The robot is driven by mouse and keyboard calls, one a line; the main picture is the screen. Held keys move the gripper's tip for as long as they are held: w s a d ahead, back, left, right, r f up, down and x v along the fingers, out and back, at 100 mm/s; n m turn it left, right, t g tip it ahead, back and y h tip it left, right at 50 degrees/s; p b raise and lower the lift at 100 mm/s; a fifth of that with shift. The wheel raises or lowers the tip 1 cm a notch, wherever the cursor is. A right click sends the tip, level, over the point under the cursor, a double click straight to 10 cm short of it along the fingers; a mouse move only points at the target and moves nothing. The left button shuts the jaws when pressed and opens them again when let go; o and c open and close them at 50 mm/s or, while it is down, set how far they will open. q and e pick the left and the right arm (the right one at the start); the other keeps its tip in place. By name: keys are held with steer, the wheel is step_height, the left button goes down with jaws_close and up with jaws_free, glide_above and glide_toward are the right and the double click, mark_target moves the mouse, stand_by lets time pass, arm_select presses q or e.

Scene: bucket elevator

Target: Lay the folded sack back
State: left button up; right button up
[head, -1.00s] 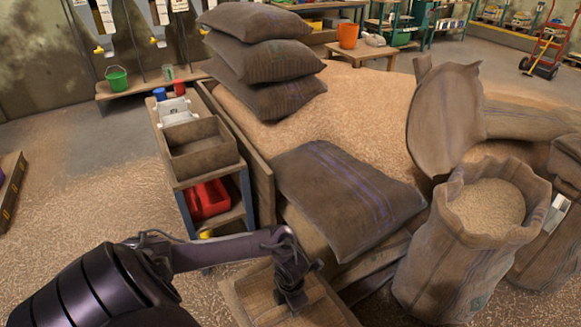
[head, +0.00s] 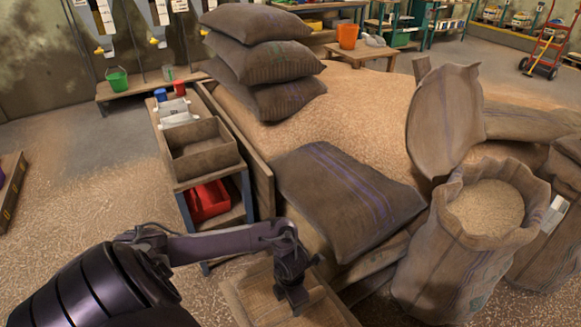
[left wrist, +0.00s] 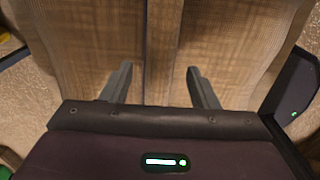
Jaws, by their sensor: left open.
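My left gripper (head: 292,300) is at the bottom centre of the head view, over a wooden-edged tray or box (head: 325,308). The left wrist view shows its two fingers apart with nothing gripped between them (left wrist: 160,84). Beyond the fingers lies a brown, woven-looking surface (left wrist: 100,45) split by a vertical wooden-coloured strip (left wrist: 162,50). I cannot tell whether this surface is the folded sack, or whether the fingertips touch it. My right gripper is not in view.
A full sack (head: 345,195) lies on the grain heap's near edge. An open sack of grain (head: 465,250) stands at the right. Stacked sacks (head: 262,60) lie behind. A shelf cart with a red bin (head: 208,202) stands left of the heap. The floor farther left is mostly clear.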

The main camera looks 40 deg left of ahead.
arm_select(q)
step_height(320, 180, up, 9)
steer(key=p, duration=0.1)
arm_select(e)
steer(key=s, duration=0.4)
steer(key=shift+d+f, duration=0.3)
